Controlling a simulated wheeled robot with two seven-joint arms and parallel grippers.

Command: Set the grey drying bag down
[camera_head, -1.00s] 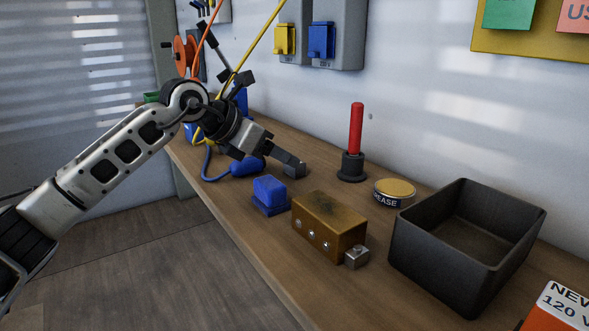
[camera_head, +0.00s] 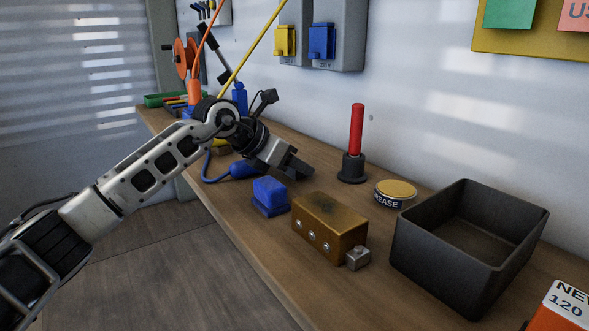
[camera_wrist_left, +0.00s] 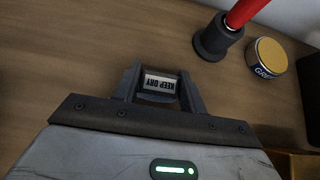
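My left gripper (camera_head: 297,166) reaches in from the left, low over the workbench, behind the blue block and to the left of the red-handled stand. In the left wrist view, the grey drying bag (camera_wrist_left: 160,85) shows a white "KEEP DRY" label between the two fingers of my left gripper (camera_wrist_left: 161,80). The fingers appear shut on its sides. In the head view the bag is hidden by the gripper. I cannot tell whether its underside touches the wooden workbench (camera_head: 240,228). My right gripper is not in view.
A red-handled stand (camera_head: 354,150), a grease tin (camera_head: 396,192) and a dark open bin (camera_head: 465,240) stand to the right. A blue block (camera_head: 270,196) and a brown metal box (camera_head: 328,226) are in front.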

